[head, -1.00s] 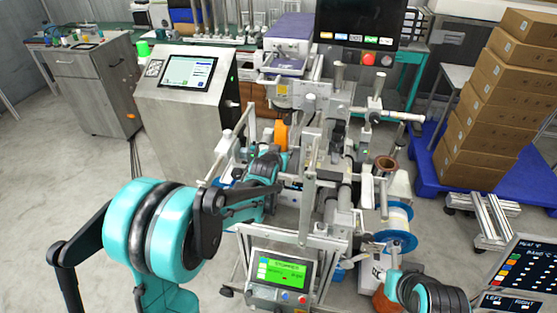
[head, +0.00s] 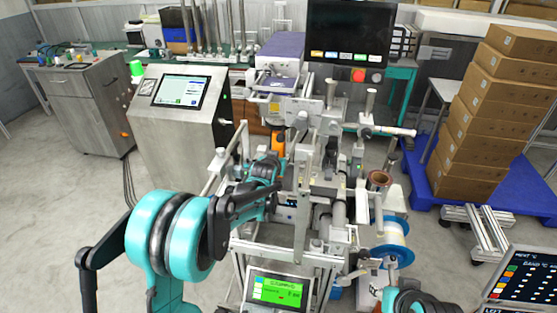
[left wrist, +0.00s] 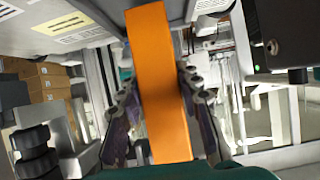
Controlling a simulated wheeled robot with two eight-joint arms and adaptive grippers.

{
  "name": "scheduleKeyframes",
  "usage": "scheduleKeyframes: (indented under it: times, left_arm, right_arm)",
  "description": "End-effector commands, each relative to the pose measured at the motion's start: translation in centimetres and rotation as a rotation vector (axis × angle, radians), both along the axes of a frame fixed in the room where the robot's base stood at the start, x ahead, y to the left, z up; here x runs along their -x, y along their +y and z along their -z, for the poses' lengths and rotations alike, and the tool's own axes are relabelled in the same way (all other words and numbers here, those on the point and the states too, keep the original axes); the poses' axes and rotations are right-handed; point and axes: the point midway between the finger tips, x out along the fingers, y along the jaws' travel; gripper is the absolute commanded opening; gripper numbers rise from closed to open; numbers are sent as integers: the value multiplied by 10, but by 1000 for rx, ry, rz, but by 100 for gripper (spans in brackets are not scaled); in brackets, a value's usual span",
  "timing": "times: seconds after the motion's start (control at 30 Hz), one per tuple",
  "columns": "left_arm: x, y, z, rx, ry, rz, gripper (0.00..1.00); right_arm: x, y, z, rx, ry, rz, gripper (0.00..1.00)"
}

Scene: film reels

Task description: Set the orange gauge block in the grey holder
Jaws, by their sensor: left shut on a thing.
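The orange gauge block (left wrist: 158,85) stands upright between the fingers of my left gripper (left wrist: 155,110) in the left wrist view. The gripper is shut on it. In the head view a small part of the block (head: 278,143) shows above my left gripper (head: 270,168), among the rails and posts of the machine in the middle. I cannot pick out the grey holder with certainty among the machine's grey parts. My right arm shows only as a teal and black piece at the bottom right; its gripper is not in view.
The machine's metal posts and rollers (head: 338,208) crowd the space right of the left gripper. A green-screen panel (head: 278,290) is in front, a steel console (head: 180,125) at left. A white-and-blue reel (head: 391,234) and stacked boxes (head: 500,100) are at right.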

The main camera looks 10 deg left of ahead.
Motion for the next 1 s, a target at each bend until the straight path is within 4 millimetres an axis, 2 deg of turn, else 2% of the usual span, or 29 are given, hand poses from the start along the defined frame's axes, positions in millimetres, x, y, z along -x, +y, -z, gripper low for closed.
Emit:
scheduleKeyframes:
  times: [0.63, 0.67, 0.73, 0.77, 1.0]
  left_arm:
    - [0, 0, 11, 0, -1, 0, 0]
    - [0, 0, 11, 0, -1, 0, 36]
    - [0, 0, 10, 0, -1, 0, 55]
    - [0, 0, 10, 0, -1, 0, 58]
    - [0, 0, 11, 0, 1, 0, 58]
  right_arm:
    - [0, 0, 8, 0, 0, 0, 40]
    - [0, 0, 8, 0, 0, 0, 40]
    - [0, 0, 8, 0, 0, 0, 40]
    - [0, 0, 8, 0, 0, 0, 40]
    - [0, 0, 8, 0, 0, 0, 40]
